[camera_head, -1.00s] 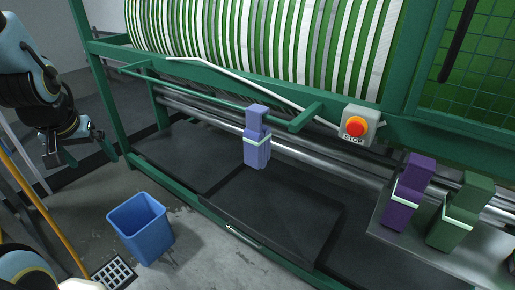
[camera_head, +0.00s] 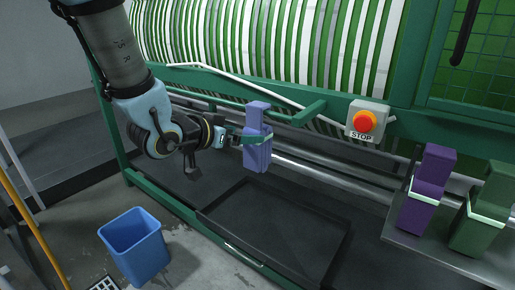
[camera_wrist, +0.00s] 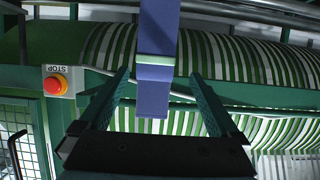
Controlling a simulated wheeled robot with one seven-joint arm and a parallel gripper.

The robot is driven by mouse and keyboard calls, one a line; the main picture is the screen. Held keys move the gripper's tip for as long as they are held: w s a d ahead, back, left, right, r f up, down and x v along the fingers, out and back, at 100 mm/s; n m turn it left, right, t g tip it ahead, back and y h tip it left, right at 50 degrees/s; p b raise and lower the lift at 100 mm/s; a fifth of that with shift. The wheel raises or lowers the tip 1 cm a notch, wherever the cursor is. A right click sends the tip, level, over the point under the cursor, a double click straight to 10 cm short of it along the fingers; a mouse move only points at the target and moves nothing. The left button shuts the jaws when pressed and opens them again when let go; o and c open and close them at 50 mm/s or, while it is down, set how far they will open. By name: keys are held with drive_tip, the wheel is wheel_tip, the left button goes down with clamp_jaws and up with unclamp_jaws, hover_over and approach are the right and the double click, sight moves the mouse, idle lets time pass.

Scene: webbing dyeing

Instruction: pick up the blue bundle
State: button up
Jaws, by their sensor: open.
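The blue bundle (camera_head: 257,158) hangs upright by the green rail in the middle of the head view, above the dark tray. In the wrist view the blue bundle (camera_wrist: 154,97) runs down the centre, with a pale band around it. My gripper (camera_head: 256,138) reaches it from the left, and one green finger crosses the bundle's near side. In the wrist view my gripper (camera_wrist: 160,74) is open, its two fingers on either side of the bundle with gaps showing. The head view does not show the far finger clearly.
A purple bundle (camera_head: 427,188) and a green bundle (camera_head: 484,212) stand on a metal shelf (camera_head: 445,260) at the right. A red STOP button (camera_head: 365,121) is on the green frame (camera_head: 330,106). A blue bin (camera_head: 135,246) stands on the floor. Striped webbing fills the back.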

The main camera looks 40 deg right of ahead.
sight(250, 130)
drive_tip(key=x, duration=0.4)
drive_tip(key=shift+d+p, duration=0.1)
drive_tip(key=shift+p, duration=0.2)
drive_tip(key=x, duration=0.1)
drive_tip(key=p+x, duration=0.1)
drive_tip(key=x, duration=0.1)
drive_tip(key=p+x, duration=0.1)
drive_tip(key=shift+s+d, duration=0.2)
drive_tip(key=shift+d, duration=0.05)
drive_tip(key=shift+w+d+f, duration=0.15)
drive_tip(key=shift+d+f, duration=0.1)
drive_tip(key=shift+d, duration=0.2)
drive_tip(key=shift+c, duration=0.4)
clamp_jaws()
